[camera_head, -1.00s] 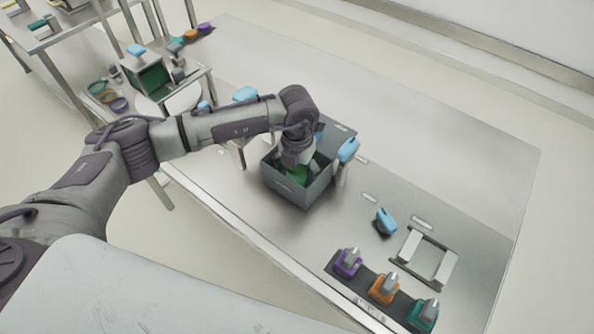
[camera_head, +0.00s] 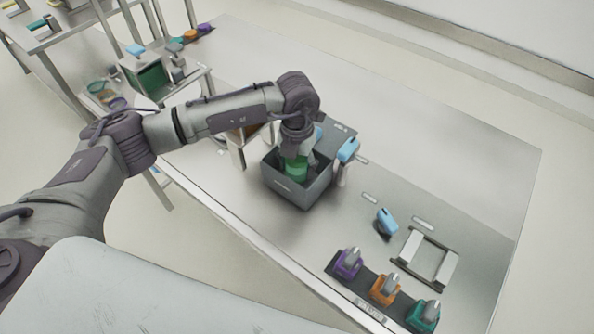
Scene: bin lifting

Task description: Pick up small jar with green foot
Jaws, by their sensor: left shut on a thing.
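My left gripper (camera_head: 293,150) points down into the open top of a grey bin (camera_head: 301,193) on the metal table. It is shut on the small jar with the green foot (camera_head: 296,169). The green part shows just below the fingers, inside the bin's rim. The jar's upper part is mostly hidden by the gripper. My right gripper is not in view.
Blue-handled parts (camera_head: 348,150) stand at the bin's right side. A blue-topped piece (camera_head: 386,221) and a metal frame (camera_head: 425,258) lie to the right. A dark strip in front holds purple (camera_head: 347,263), orange (camera_head: 384,289) and green (camera_head: 423,315) pieces. The table's far right is clear.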

